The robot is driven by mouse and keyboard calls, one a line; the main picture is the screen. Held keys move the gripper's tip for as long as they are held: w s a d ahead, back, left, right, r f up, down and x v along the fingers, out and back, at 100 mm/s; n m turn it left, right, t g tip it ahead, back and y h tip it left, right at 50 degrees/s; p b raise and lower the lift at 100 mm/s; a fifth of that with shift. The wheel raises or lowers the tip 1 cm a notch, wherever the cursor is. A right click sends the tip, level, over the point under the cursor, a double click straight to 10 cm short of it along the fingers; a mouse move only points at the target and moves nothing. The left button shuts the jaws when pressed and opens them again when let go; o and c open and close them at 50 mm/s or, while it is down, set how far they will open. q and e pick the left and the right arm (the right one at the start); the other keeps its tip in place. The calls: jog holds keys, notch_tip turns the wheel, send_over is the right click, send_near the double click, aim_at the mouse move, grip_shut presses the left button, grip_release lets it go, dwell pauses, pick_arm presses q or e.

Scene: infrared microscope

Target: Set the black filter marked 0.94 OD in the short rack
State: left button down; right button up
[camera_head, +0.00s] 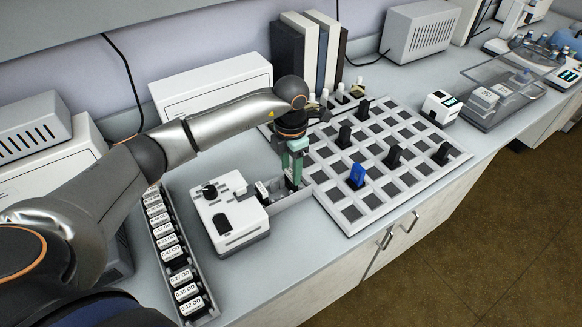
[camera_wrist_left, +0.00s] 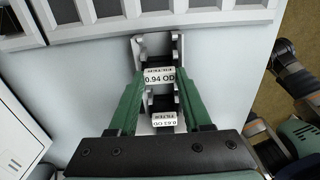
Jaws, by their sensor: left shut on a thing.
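My left gripper (camera_head: 293,172) is shut on the filter marked 0.94 OD (camera_wrist_left: 159,78), seen in the left wrist view with its white label between the green fingers. The short rack (camera_head: 292,199) is directly below, beside the white instrument. In the left wrist view, the short rack (camera_wrist_left: 141,45) lies behind and under the held filter. A filter marked 0.63 OD (camera_wrist_left: 166,121) sits in its near end. I cannot tell whether the held filter touches the rack. Green and dark parts at the right edge of the wrist view may be my right gripper.
A long rack of labelled filters (camera_head: 187,306) stands left of the white instrument (camera_head: 228,214). A gridded board (camera_head: 352,213) with several black pieces and a blue one (camera_head: 357,176) lies close on the right. Bare counter shows in front of the instrument.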

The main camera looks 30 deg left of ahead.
pick_arm(q)
jog(key=shift+f, duration=0.2)
dwell(0.6)
grip_release()
dwell(0.5)
notch_tip(320, 180, up, 11)
jog(key=p, duration=0.7)
dwell(0.4)
jog(key=shift+s, duration=0.1)
